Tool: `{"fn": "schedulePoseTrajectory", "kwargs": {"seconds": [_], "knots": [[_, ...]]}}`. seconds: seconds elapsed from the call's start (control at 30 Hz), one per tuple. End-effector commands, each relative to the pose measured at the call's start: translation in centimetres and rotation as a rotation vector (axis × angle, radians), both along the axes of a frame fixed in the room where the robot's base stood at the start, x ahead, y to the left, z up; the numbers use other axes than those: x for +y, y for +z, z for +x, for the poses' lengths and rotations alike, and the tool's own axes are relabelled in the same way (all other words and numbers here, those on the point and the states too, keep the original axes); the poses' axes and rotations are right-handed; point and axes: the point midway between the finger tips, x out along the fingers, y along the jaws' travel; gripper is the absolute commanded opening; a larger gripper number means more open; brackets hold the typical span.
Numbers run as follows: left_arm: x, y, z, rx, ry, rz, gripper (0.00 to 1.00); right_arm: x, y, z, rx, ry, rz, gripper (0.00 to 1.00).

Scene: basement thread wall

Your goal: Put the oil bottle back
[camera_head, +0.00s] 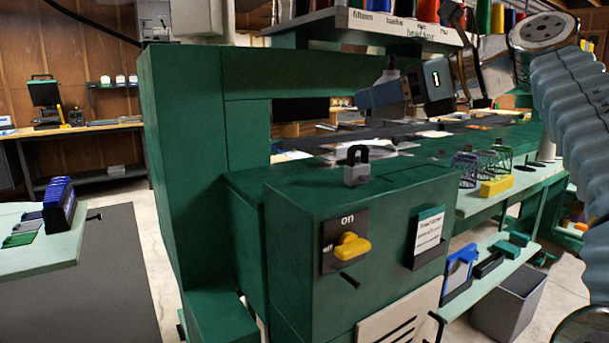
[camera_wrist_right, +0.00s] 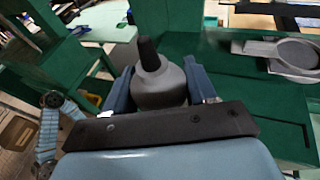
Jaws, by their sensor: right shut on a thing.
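The oil bottle is a grey, cone-shaped bottle (camera_wrist_right: 160,88) with a dark spout, and it shows between the two blue fingers in the right wrist view. My right gripper (camera_head: 388,95) is shut on it and holds it above the green machine (camera_head: 300,190). In the head view the bottle's spout (camera_head: 390,75) points up, and the blue finger hides part of its body. My left gripper does not show in either view.
A grey padlock (camera_head: 357,172) stands on the green box, above a yellow switch (camera_head: 350,246). A shelf (camera_head: 370,28) with thread spools is above my gripper. A bench (camera_head: 515,185) with wire baskets and a yellow block is at right. A grey bin (camera_head: 508,302) stands below.

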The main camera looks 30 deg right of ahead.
Motion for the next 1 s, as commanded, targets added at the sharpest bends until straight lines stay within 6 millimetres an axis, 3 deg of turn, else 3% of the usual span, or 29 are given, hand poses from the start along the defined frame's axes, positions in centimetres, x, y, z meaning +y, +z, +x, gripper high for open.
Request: {"fn": "schedulePoseTrajectory", "kwargs": {"seconds": [0.2, 0.4, 0.67, 0.83, 1.0], "knots": [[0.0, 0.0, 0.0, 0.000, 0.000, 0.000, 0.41, 5.1, -2.9, 3.7, 0.003, 0.004, -0.001, 0.25], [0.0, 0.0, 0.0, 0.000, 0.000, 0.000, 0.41, 7.7, -6.7, 5.7, 0.002, 0.002, -0.001, 0.25], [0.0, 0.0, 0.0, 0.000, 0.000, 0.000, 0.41, 9.2, -9.0, 6.8, 0.001, 0.001, -0.001, 0.25], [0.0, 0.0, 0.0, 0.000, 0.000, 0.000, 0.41, 9.0, -11.4, 6.7, 0.001, 0.000, 0.000, 0.25], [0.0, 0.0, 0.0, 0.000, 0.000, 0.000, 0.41, 9.0, -11.8, 6.8, -0.001, 0.000, 0.000, 0.25]]}}
